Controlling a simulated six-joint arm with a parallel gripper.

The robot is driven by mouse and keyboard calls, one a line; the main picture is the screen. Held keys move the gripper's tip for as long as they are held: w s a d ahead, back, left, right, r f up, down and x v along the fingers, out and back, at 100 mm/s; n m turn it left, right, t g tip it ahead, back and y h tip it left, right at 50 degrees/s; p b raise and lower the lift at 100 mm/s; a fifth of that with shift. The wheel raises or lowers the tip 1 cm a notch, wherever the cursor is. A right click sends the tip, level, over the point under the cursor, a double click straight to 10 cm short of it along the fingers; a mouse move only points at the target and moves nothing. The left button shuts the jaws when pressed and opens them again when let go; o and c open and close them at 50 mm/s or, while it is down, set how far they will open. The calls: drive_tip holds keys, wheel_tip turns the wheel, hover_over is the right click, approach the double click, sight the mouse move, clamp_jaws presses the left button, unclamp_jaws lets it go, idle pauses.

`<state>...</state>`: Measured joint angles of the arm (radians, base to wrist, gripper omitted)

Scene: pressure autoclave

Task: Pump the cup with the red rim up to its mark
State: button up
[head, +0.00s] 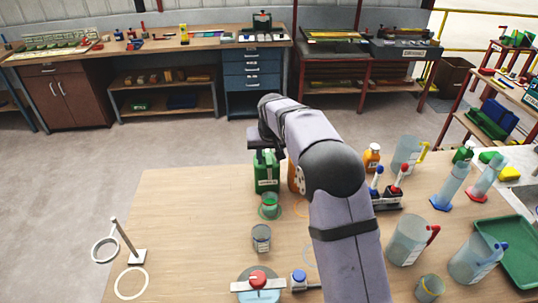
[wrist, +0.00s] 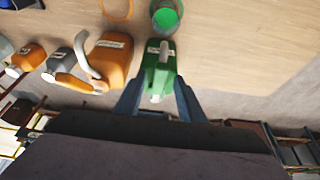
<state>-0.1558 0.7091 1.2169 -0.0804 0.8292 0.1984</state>
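I cannot make out a cup with a clearly red rim in either view. Two pump bottles stand in a dark holder at the right, one with a red top (head: 397,175) and one with a blue top (head: 377,181). My gripper (wrist: 159,80) points down over a green jug (wrist: 160,68), its fingers spread on either side with no clear grip. The jug also shows in the head view (head: 266,174). A small cup with green contents (wrist: 166,15) stands near the jug; it shows in the head view (head: 269,205) on a green ring. A grey cup (head: 261,238) stands closer to the front.
An orange jug (wrist: 112,58) stands beside the green one. Clear jugs (head: 410,240), cylinders (head: 448,186) and a green tray (head: 508,251) fill the right. A red-knobbed device (head: 258,280) is at the front, a ring stand (head: 125,240) at left. The left-middle tabletop is bare.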

clamp_jaws()
drive_tip(key=p, duration=0.2)
drive_tip(key=r+p, duration=0.1)
drive_tip(key=p, duration=0.1)
drive_tip(key=shift+w+r+g, duration=0.1)
drive_tip(key=shift+w+g, duration=0.15)
drive_tip(key=shift+g, duration=0.05)
drive_tip(key=r+g+p, duration=0.1)
drive_tip(key=p, duration=0.4)
drive_tip(key=shift+w+p, duration=0.35)
drive_tip(key=shift+p, duration=0.3)
drive_tip(key=shift+w+f, duration=0.1)
drive_tip(key=shift+f, duration=0.1)
